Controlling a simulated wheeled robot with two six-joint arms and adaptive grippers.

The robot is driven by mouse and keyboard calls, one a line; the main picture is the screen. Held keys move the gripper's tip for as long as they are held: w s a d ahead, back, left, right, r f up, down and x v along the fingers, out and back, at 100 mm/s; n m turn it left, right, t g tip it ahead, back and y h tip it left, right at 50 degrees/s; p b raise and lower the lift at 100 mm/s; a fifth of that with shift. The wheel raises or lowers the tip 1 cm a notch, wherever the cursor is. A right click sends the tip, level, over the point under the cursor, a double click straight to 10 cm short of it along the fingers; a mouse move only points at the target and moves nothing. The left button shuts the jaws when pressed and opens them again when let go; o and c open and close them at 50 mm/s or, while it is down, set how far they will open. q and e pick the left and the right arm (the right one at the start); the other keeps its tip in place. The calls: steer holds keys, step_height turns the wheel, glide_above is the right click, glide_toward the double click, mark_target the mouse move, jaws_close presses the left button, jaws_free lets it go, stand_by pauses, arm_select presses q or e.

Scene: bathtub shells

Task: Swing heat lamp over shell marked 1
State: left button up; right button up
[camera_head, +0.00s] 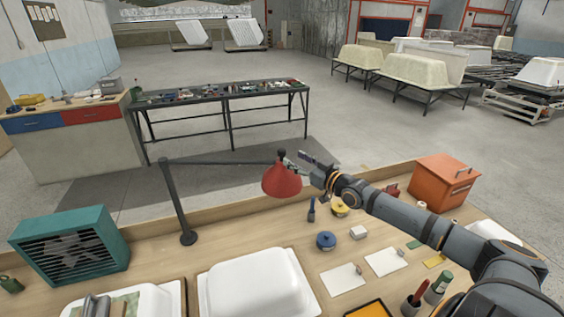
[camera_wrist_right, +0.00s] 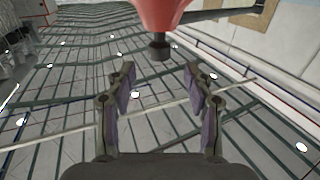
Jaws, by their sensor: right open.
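The heat lamp has a red cone shade (camera_head: 282,182) on a thin dark arm that reaches right from an upright black post (camera_head: 176,205). The shade hangs over the back of the bench. My right gripper (camera_head: 296,160) is open beside the top of the lamp. In the right wrist view the gripper (camera_wrist_right: 159,75) has its fingers apart, with the red shade (camera_wrist_right: 160,12) and its dark knob (camera_wrist_right: 158,48) ahead of the fingertips. A white shell (camera_head: 255,285) lies at the front centre. Another white shell (camera_head: 160,302) is cut off at lower left. I can read no number on either.
A teal fan box (camera_head: 70,245) stands at left and an orange box (camera_head: 440,182) at back right. A blue pot (camera_head: 326,240), a yellow pot (camera_head: 340,207) and white cards (camera_head: 343,279) lie right of the centre shell.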

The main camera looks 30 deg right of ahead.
mark_target(285, 155)
steer(key=w+b, duration=0.1)
steer(key=w, duration=0.1)
steer(key=w+f+b, duration=0.1)
steer(key=w+b, duration=0.1)
steer(key=shift+w+a, duration=0.1)
steer(key=shift+w, duration=0.2)
steer(key=shift+w+a+r+b, duration=0.15)
steer(key=shift+w+a+b, duration=0.1)
steer(key=shift+b, duration=0.35)
steer(key=shift+w+a+r+p, duration=0.15)
steer(key=shift+w+p, duration=0.1)
steer(key=shift+w, duration=0.3)
steer(key=shift+w+r+p, duration=0.1)
steer(key=shift+w+p, duration=0.1)
steer(key=shift+w, duration=0.3)
steer(key=shift+w+a, duration=0.1)
steer(key=shift+w, duration=0.1)
steer(key=shift+s, duration=0.1)
steer(key=shift+c, duration=1.3)
steer(key=shift+f, duration=0.1)
steer(key=c, duration=0.7)
jaws_close()
arm_select(q)
steer(key=w+f, duration=0.4)
steer(key=shift+f+t, duration=0.3)
steer(key=shift+f, duration=0.1)
